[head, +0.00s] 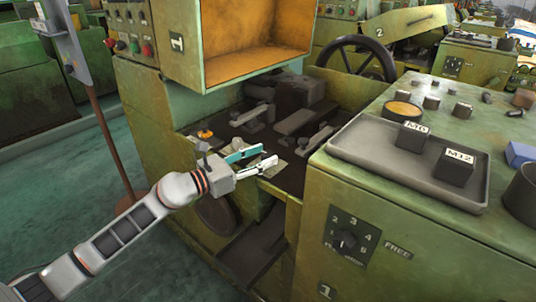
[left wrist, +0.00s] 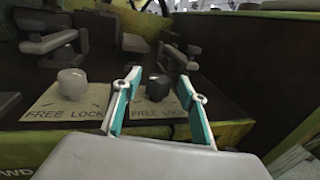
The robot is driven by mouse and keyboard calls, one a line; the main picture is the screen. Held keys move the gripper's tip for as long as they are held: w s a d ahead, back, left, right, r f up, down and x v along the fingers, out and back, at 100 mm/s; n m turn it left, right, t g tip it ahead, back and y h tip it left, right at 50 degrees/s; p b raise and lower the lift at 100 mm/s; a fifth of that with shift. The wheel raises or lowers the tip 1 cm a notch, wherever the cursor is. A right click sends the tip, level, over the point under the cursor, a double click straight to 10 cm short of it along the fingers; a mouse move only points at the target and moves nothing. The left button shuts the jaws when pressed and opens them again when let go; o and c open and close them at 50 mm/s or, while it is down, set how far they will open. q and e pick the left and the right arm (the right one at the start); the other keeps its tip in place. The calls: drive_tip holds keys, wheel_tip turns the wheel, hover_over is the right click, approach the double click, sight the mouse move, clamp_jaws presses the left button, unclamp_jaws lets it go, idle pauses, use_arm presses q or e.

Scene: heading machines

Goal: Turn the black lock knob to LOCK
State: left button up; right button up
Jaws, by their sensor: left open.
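The black lock knob (left wrist: 158,87) stands on a pale plate (left wrist: 150,112) marked FREE and LOCK in the left wrist view. Which word it points at cannot be made out. My left gripper (left wrist: 159,76) is open, with one finger on each side of the black knob in that view; contact cannot be told. A light grey knob (left wrist: 72,85) stands on a similar FREE LOCK plate (left wrist: 40,104) to the left. In the head view my left gripper (head: 267,156) is over the front of the machine bed, where its fingers hide the black knob. My right gripper is not in view.
Metal arms and clamps (left wrist: 50,42) stand behind the knobs. An orange-lined box (head: 255,50) overhangs the bed at the upper left. A green cabinet (head: 400,190) bounds it on the right, carrying a tray (head: 355,150) with M6 and M12 blocks and a numbered dial (head: 345,240).

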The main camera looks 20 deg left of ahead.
use_arm(q)
drive_tip(key=shift+x, duration=1.2)
drive_tip(key=shift+f, duration=0.1)
